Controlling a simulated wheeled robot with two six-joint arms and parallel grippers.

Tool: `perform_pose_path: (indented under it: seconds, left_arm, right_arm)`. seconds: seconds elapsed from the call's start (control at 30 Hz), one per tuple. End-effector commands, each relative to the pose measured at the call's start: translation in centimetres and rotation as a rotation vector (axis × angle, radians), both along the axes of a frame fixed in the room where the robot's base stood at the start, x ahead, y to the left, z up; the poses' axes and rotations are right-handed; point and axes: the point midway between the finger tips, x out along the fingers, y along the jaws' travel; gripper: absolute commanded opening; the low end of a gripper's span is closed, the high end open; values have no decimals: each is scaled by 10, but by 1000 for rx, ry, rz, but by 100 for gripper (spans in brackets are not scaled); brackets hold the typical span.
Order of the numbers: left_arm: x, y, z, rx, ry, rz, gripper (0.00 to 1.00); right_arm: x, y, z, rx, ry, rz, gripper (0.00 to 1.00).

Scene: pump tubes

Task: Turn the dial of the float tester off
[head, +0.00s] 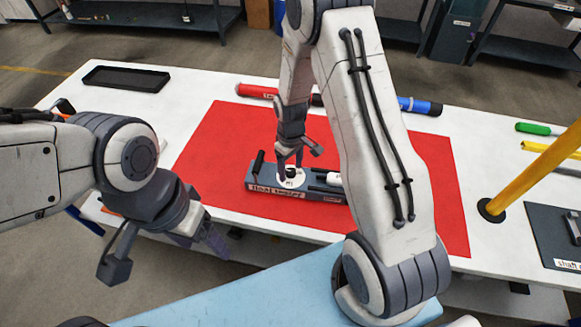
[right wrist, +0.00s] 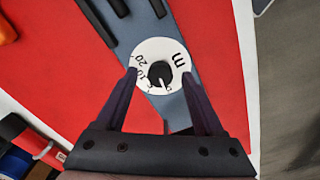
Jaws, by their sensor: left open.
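The float tester (head: 318,191) is a grey-blue box with a labelled front, lying on the red mat. Its dial (head: 292,176) is a white disc with a black knob. In the right wrist view the dial (right wrist: 143,53) shows printed marks including 10 and 20, and the knob (right wrist: 158,73) has a light line towards its lower edge. My right gripper (head: 290,160) is over the dial, and in the wrist view its fingers (right wrist: 161,76) stand apart on either side of the knob, with visible gaps. My left gripper (head: 163,253) is open and empty, left of the tester near the table's front edge.
The red mat (head: 215,160) covers the middle of the white table. A black tray (head: 126,79) lies at the back left. A red tube (head: 258,91) and a blue tube (head: 418,106) lie behind the tester. A yellow post (head: 533,168) stands at the right.

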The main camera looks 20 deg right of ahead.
Motion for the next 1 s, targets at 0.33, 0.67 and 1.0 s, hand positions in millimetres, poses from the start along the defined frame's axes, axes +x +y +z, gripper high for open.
perform_pose_path:
  seconds: [0.33, 0.67, 1.0]
  left_arm:
    - [0, 0, -1, 0, 0, 0, 74]
    - [0, 0, -10, 0, 0, 0, 74]
    - [0, 0, -13, 0, 0, 0, 74]
  right_arm:
    - [0, 0, 6, 0, -1, -1, 69]
    - [1, 0, 65, -1, -6, 0, 69]
    - [0, 0, 103, 0, 0, 0, 69]
